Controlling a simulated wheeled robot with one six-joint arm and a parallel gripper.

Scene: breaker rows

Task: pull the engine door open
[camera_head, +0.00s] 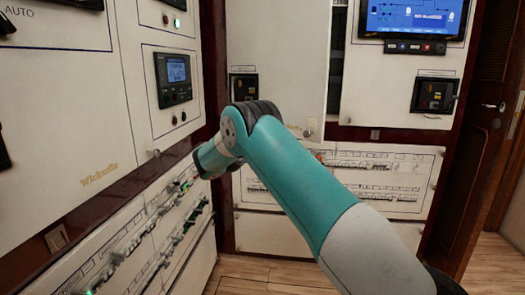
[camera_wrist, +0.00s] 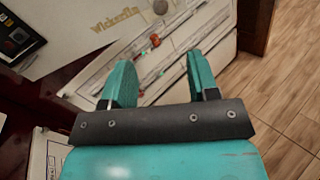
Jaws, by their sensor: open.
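No label in view names the engine door. A brown wooden door (camera_head: 490,130) with a small metal handle stands at the far right of the head view, but I cannot tell if it is the one. A white "Wickerlla" panel (camera_head: 85,130) with a small round knob (camera_head: 155,153) is at the left; it also shows at the top of the wrist view (camera_wrist: 85,35). My gripper (camera_wrist: 160,72) is open, its two teal fingers apart with nothing between them. It points at the breaker-row panel (camera_wrist: 165,45) below. In the head view my wrist hides most of the gripper.
Breaker rows (camera_head: 150,235) run along the lower left wall, and another breaker panel (camera_head: 385,180) is on the back wall behind my arm. A screen (camera_head: 415,18) hangs at upper right. The wooden floor (camera_head: 490,265) is clear at lower right.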

